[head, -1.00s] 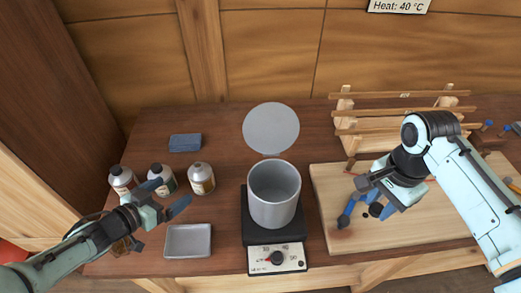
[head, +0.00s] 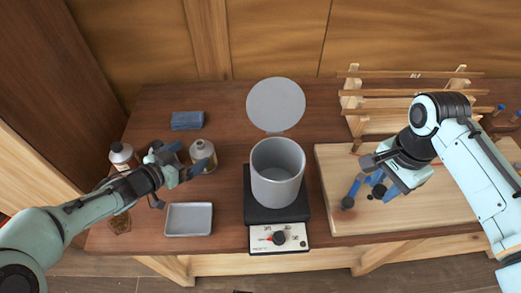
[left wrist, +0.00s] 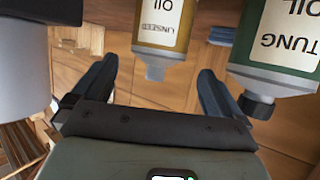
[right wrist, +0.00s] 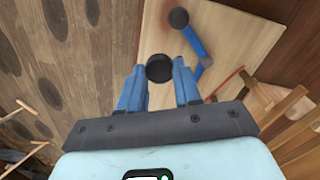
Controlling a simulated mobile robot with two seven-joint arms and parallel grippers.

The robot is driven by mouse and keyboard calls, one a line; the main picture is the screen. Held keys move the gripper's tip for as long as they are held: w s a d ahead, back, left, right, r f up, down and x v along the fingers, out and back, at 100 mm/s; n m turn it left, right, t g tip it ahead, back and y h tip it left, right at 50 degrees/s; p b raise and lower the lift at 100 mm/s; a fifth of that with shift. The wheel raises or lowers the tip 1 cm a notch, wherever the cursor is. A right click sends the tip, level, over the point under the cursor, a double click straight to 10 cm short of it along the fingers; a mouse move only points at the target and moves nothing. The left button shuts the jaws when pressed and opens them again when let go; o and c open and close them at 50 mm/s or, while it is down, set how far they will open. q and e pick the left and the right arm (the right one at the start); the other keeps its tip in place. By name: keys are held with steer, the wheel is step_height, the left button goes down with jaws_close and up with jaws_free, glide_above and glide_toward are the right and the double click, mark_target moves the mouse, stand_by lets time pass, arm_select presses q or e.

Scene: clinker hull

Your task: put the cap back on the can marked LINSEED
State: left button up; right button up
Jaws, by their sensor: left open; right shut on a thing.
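The LINSEED can (left wrist: 165,22) shows upside down in the left wrist view with a bare grey spout. In the head view it is the rightmost can (head: 203,150). My left gripper (head: 187,158) is open in front of it; the spout lies beyond and between the spread fingers, apart from them. My right gripper (right wrist: 160,82) is shut on a round black cap (right wrist: 160,68), held over the wooden board. The cap (head: 378,191) is partly hidden in the head view.
A TUNG can (left wrist: 277,45) with a black cap stands beside the LINSEED can. A grey tray (head: 189,219), a pot (head: 278,172) on a heater and a board (head: 440,205) with a blue tool (right wrist: 193,42) are nearby.

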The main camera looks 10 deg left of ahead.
mark_target(196, 152)
arm_select(q)
steer(key=shift+w+d, duration=0.1)
steer(key=shift+w, duration=0.1)
steer(key=b+x, duration=0.1)
steer(key=x, duration=0.4)
steer(key=shift+s+f+b, duration=0.25)
steer(key=shift+f+b, duration=0.05)
steer(key=shift+b, duration=0.05)
arm_select(e)
steer(key=shift+f, duration=0.95)
arm_select(q)
steer(key=shift+w+d, duration=0.1)
steer(key=shift+w, duration=0.1)
steer(key=c, duration=1.3)
steer(key=shift+o, duration=0.2)
steer(key=shift+r, duration=0.15)
